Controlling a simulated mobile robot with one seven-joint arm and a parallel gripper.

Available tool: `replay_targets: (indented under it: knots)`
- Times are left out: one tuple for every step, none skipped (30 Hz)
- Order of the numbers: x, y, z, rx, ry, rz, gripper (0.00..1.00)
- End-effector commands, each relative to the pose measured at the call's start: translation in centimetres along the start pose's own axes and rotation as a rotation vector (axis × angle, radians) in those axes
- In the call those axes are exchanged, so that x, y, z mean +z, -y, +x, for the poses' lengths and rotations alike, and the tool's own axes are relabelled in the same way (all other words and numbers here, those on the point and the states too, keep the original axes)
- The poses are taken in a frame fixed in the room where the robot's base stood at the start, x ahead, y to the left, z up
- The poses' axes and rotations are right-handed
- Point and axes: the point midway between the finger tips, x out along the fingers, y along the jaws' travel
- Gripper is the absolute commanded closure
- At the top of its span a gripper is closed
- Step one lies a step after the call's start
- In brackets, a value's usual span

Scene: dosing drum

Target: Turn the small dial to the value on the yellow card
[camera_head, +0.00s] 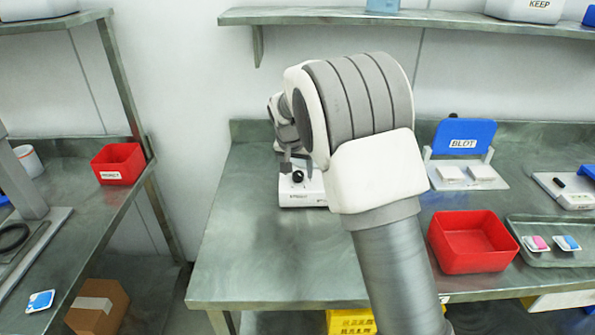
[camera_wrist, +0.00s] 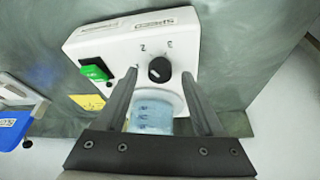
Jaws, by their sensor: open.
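The small dial (camera_wrist: 159,69) is a black knob on a white device (camera_wrist: 215,50). Figures are printed around it; a 3 and what looks like a 2 show. A pale mark shows on the knob, but I cannot tell exactly which figure it points to.
A clear vessel with bluish contents (camera_wrist: 152,112) stands between my fingers below the dial. A green switch (camera_wrist: 93,71) is on the device. A red bin (camera_head: 470,243) and a blue BLOT stand (camera_head: 464,137) are to the right.

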Motion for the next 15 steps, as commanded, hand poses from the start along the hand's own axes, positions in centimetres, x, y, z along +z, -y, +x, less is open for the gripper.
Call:
replay_targets:
  knots:
    - [-0.1,0.1,-0.9,-0.002,-0.003,0.0,0.31]
    - [-0.1,0.1,-1.5,-0.002,-0.003,0.0,0.31]
    - [-0.1,0.1,-2.3,-0.002,-0.003,0.0,0.31]
    - [-0.2,0.1,-3.0,-0.003,-0.004,0.0,0.31]
    - [-0.2,0.1,-3.8,-0.003,-0.005,0.0,0.31]
    - [-0.2,0.0,-4.7,-0.003,-0.004,0.0,0.31]
    - [-0.1,0.1,-5.5,-0.003,-0.004,0.0,0.31]
    - [-0.1,0.1,-6.3,-0.003,-0.003,-0.001,0.31]
    - [-0.1,0.1,-7.3,-0.004,-0.004,0.0,0.31]
    - [-0.1,0.1,-8.0,-0.003,-0.003,0.0,0.31]
    - [-0.1,0.0,-8.8,-0.003,-0.003,0.001,0.31]
    - [-0.1,0.1,-9.7,-0.003,-0.003,0.001,0.31]
    - [-0.1,0.0,-10.5,-0.003,-0.002,0.001,0.31]
    - [-0.1,0.0,-11.2,-0.003,-0.003,0.001,0.31]
    - [-0.1,0.1,-12.0,-0.002,-0.002,0.0,0.31]
